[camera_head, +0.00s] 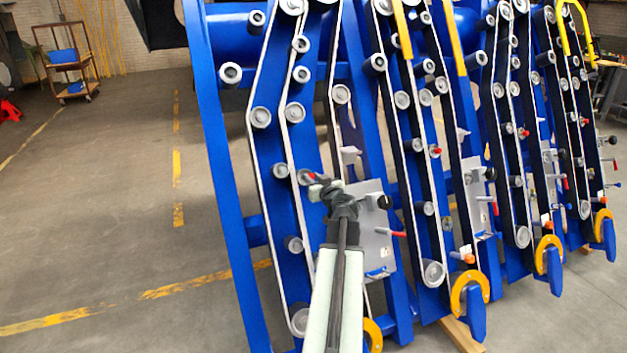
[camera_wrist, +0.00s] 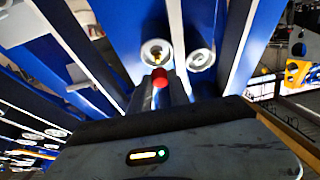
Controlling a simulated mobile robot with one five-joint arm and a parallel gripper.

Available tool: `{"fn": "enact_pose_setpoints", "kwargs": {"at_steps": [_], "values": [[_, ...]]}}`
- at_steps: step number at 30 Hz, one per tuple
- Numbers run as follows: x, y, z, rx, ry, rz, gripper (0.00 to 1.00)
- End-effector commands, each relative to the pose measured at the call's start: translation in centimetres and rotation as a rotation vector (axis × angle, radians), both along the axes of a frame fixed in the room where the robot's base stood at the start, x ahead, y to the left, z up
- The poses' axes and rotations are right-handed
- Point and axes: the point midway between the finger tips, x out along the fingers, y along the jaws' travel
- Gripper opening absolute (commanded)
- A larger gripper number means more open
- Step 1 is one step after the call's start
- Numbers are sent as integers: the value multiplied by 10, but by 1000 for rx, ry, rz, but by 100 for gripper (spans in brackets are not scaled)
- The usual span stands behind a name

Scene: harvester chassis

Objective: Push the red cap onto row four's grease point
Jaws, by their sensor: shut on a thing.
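My gripper (camera_head: 322,186) reaches up to the leftmost visible blue row unit, beside a grey roller (camera_head: 305,177). In the wrist view my gripper (camera_wrist: 165,92) is shut on the small red cap (camera_wrist: 160,77), which sticks out beyond the fingertips. The red cap shows in the head view (camera_head: 313,176) as a small red spot at the fingertips. Just beyond it in the wrist view is a round roller end (camera_wrist: 157,52) with a small brass-coloured grease point (camera_wrist: 156,55) at its centre. The cap appears just below this point; I cannot tell whether they touch. No row number is readable.
A second roller (camera_wrist: 201,60) sits close to the right in the wrist view. A grey panel (camera_head: 372,235) with a red-tipped lever (camera_head: 397,233) stands right of my arm. Belts and rollers crowd the units. The floor (camera_head: 110,210) at left is open.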

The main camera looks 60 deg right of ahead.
Motion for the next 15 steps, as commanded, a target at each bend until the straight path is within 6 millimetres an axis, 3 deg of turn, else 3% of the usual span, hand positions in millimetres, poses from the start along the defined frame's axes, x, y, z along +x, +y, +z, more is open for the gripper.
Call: {"fn": "enact_pose_setpoints", "kwargs": {"at_steps": [15], "values": [[11, -8, -8, 1, -1, -1, 0]]}}
